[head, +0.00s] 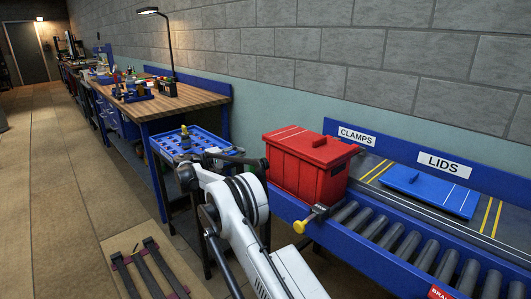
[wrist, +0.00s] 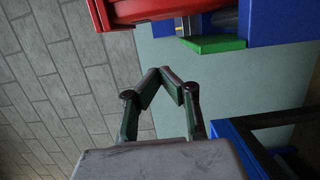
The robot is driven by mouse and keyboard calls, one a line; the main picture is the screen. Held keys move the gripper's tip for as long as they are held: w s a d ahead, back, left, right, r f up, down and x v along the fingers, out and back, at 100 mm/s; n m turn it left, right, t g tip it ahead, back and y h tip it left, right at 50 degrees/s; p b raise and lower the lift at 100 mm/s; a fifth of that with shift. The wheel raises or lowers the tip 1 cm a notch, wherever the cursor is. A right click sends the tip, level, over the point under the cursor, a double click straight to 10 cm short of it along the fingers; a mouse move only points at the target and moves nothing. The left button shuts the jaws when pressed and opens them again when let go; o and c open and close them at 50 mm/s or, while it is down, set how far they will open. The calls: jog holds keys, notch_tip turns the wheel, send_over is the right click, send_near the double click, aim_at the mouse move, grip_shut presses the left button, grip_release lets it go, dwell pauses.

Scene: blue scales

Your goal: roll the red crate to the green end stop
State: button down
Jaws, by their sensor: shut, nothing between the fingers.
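The red crate (head: 310,165), with a lid on top, stands upright at the left end of the roller conveyor (head: 405,240). Part of it also shows at the top of the wrist view (wrist: 150,10). The green end stop (wrist: 215,44) shows in the wrist view by the conveyor's blue end; it is hidden in the head view. I cannot tell whether crate and stop touch. My gripper (wrist: 171,80) is shut and empty, its fingertips meeting below the crate in the wrist view. In the head view it is left of the crate, partly hidden by my arm.
A yellow-knobbed lever (head: 300,227) sits at the conveyor's front rail. A blue lid (head: 435,192) lies on the shelf behind the rollers. A blue tray (head: 190,147) stands left of the crate, before a wooden workbench (head: 190,98). The rollers right of the crate are clear.

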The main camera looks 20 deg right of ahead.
aim_at(277, 159)
jog(key=d, duration=0.3)
jog(key=d+b, duration=0.1)
jog(key=d, duration=0.2)
jog(key=w+d, duration=0.1)
jog(key=d, duration=0.3)
jog(key=shift+f+b, duration=0.15)
jog(key=shift+b, duration=0.2)
jog(key=shift+s+d+b, duration=0.2)
jog(key=shift+s+d, duration=0.15)
jog(key=shift+s, duration=0.6)
jog(key=shift+s+d+b, duration=0.15)
jog(key=shift+s+d, duration=0.15)
jog(key=shift+s, duration=0.6)
jog(key=s+d, duration=0.1)
jog(key=s, duration=0.1)
jog(key=s+d, duration=0.1)
jog(key=s, duration=0.2)
jog(key=s+d, duration=0.1)
jog(key=s, duration=0.2)
jog(key=shift+s+b, duration=0.15)
jog(key=shift+b, duration=0.2)
